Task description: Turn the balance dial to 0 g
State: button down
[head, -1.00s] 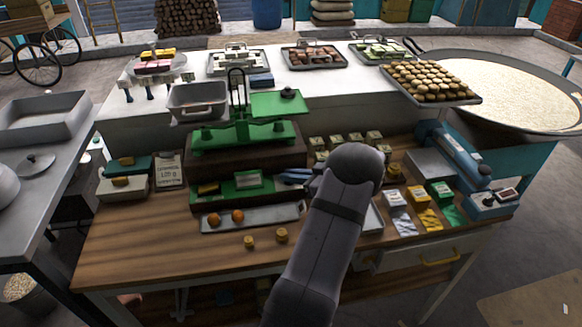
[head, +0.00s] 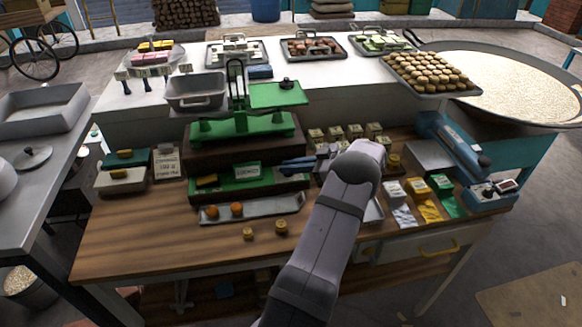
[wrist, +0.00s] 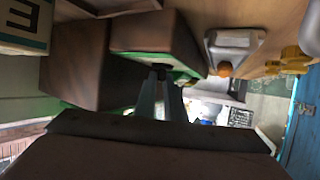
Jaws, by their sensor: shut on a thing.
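The green balance (head: 240,127) stands on a dark wooden block at the back of the table, with a grey pan (head: 196,92) and a green plate (head: 278,95) on top. A green lower panel (head: 225,190) with a small label plate (head: 247,171) sits in front. My gripper (head: 290,165) reaches the right end of this panel from the right. In the wrist view, my gripper's fingers (wrist: 161,88) are closed on a small dark knob (wrist: 160,72) at the green panel, apparently the dial. The dial's reading is not legible.
A metal tray (head: 275,207) with two orange balls lies in front of the balance. Two small brass weights (head: 281,227) stand nearer. Several small boxes (head: 354,132) stand to the right, and a card (head: 166,162) to the left. The table front is clear.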

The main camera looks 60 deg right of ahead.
jog(key=shift+r, duration=0.1)
jog(key=c, duration=1.8)
grip_release()
jog(key=shift+c, duration=0.2)
jog(key=shift+s+d+b, duration=0.15)
jog(key=shift+s+b, duration=0.15)
jog(key=shift+s, duration=0.15)
jog(key=b+v, duration=0.1)
jog(key=v, duration=0.3)
jog(key=shift+s+r+b, duration=0.15)
jog(key=shift+s+b, duration=0.05)
jog(key=shift+b, duration=0.2)
jog(key=shift+v, duration=0.9)
jog(key=shift+r, duration=0.1)
